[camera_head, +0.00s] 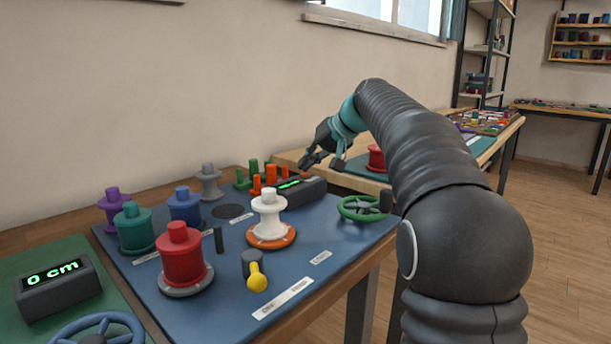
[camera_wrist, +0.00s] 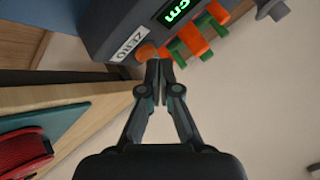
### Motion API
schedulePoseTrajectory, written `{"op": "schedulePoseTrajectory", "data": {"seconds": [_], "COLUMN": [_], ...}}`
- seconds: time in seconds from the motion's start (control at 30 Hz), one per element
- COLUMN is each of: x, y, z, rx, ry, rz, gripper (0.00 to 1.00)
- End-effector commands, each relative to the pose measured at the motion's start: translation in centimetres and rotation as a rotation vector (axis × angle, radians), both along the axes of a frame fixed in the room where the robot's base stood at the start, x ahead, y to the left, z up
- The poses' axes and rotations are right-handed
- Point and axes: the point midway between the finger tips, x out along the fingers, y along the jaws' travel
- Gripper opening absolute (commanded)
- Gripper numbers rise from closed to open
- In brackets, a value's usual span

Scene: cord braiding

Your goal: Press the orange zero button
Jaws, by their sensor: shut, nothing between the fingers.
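The orange zero button (camera_wrist: 147,51) shows in the wrist view on the side of a dark display box (camera_wrist: 105,28), beside a white ZERO label (camera_wrist: 131,44). My gripper (camera_wrist: 158,66) is shut and empty, its fingertips right at the button's edge and overlapping it in the picture. I cannot tell whether they touch it. In the head view my gripper (camera_head: 325,160) is above and behind the display box (camera_head: 301,190). I cannot make out the button in that view.
Orange and green pegs (camera_wrist: 190,38) stand close to the button. A blue board (camera_head: 215,262) holds several coloured spools, a white spool (camera_head: 268,212) and a green handwheel (camera_head: 362,208). A second display (camera_head: 58,283) reads 0 cm. A red spool (camera_head: 376,158) sits on the table behind.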

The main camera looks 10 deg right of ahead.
Motion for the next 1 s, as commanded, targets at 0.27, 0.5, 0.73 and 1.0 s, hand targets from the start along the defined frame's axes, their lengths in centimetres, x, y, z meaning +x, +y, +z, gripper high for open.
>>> {"op": "schedulePoseTrajectory", "data": {"seconds": [0.27,0.5,0.73,1.0], "x": [-0.01,-0.01,-0.01,-0.01], "y": [0.00,0.00,-0.01,-0.01], "z": [0.04,-0.18,-0.42,-0.70], "rx": [0.000,0.000,0.000,0.000], "ry": [0.000,0.000,0.000,0.000], "rz": [0.000,0.000,0.000,0.000], "gripper": [0.00,0.00,0.00,0.00]}}
